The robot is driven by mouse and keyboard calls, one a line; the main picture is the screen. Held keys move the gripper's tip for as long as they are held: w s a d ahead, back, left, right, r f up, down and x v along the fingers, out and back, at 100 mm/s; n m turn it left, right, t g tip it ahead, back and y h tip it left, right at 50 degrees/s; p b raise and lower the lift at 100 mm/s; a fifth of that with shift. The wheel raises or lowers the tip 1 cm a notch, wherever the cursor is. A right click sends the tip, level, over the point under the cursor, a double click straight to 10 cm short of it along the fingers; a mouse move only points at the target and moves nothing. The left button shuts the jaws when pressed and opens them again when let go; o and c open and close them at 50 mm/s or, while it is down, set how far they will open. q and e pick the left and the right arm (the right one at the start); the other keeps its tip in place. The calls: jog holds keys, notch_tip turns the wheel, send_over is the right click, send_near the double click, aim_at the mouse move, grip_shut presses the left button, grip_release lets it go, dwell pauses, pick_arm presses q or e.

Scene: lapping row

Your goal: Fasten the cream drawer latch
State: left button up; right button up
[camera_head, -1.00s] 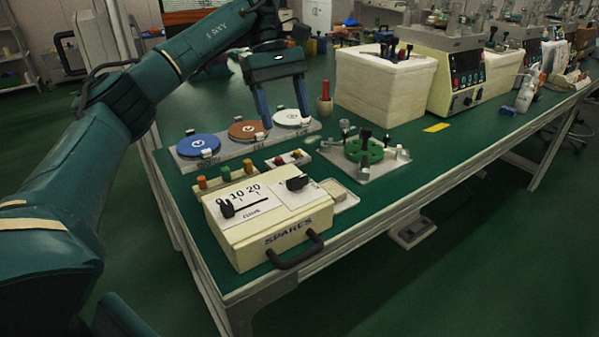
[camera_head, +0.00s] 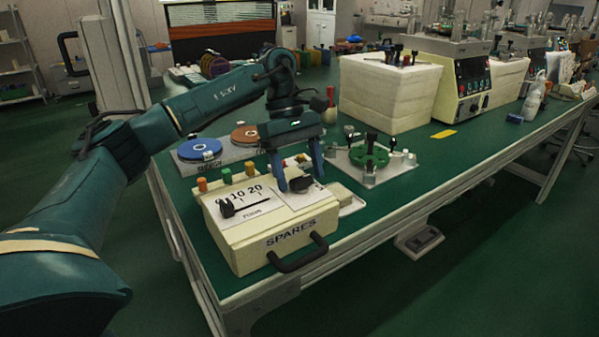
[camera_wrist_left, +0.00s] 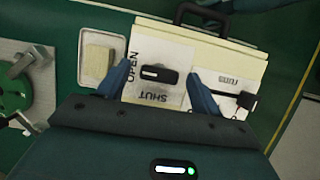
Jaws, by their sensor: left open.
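The cream drawer box (camera_head: 257,244) stands at the near corner of the green table, marked SPARES, with a black handle (camera_head: 299,256) on its front. Its latch is a black knob (camera_head: 304,186) on a white plate on top; the left wrist view shows the knob (camera_wrist_left: 163,75) beside the words OPEN and SHUT. The knob lies across the picture, its white mark towards the OPEN side. My left gripper (camera_head: 300,181) is open, pointing down, with one finger on either side of the knob. Contact cannot be told. My right gripper is not in view.
A black slider (camera_head: 229,208) sits by a 0-10-20 scale left of the knob. Coloured buttons (camera_head: 225,175) stand behind the box. Blue (camera_head: 199,149) and brown (camera_head: 243,136) discs lie farther back. A green-wheeled fixture (camera_head: 369,157) is right.

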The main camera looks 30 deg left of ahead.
pick_arm(q)
jog(key=c, duration=1)
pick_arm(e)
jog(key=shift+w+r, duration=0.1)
